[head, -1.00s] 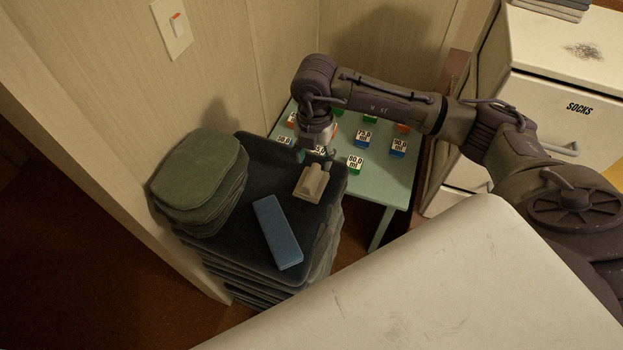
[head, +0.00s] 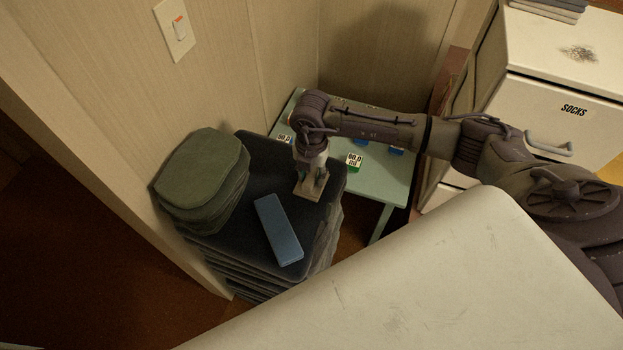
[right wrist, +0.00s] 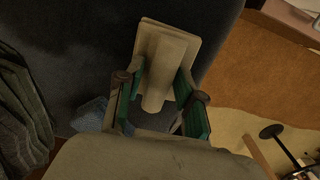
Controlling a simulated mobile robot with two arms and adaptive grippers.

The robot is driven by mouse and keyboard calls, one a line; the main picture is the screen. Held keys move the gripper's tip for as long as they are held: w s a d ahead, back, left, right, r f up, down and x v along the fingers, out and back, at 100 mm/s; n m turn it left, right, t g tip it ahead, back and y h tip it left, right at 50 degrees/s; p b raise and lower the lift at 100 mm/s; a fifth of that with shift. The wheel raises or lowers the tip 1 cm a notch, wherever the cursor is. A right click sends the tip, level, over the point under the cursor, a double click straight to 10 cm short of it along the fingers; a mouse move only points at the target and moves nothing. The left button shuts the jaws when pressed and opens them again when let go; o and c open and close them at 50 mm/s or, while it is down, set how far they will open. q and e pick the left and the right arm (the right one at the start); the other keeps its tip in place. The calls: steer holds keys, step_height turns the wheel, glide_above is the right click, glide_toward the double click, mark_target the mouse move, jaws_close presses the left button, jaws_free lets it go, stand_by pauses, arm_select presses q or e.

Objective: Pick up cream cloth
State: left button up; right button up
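The cream cloth (head: 308,194) is a small folded piece with a raised ridge. It lies near the right back edge of the dark stack (head: 240,252). In the right wrist view the cream cloth (right wrist: 180,36) has its ridge between the two green-padded fingers. My right gripper (head: 310,179) is above the cloth, pointing down, with its fingers spread on either side of the ridge. The right gripper (right wrist: 160,82) looks open, with no clear grip on the cloth. My left gripper is not in view.
A blue block-like item (head: 278,230) and a green folded stack (head: 203,168) lie on the same dark stack. A pale green table (head: 381,185) with small labelled boxes stands behind. A white surface (head: 430,290) fills the front right. Walls close in at left and back.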

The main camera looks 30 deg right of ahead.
jaws_close()
steer(key=shift+r, duration=0.1)
steer(key=shift+w+r, duration=0.1)
steer(key=shift+r, duration=0.4)
step_height(320, 180, up, 3)
steer(key=shift+f+b, duration=0.15)
steer(key=shift+b, duration=0.6)
steer(key=s+d+r+b, duration=0.1)
steer(key=s+d+r, duration=0.1)
steer(key=d, duration=0.3)
steer(key=s+d+r+b, duration=0.1)
steer(key=s+d+r, duration=0.1)
steer(key=d+r, duration=0.3)
steer(key=shift+s+d+b, duration=0.3)
steer(key=shift+d+b, duration=0.1)
steer(key=shift+d, duration=0.05)
steer(key=shift+r, duration=0.1)
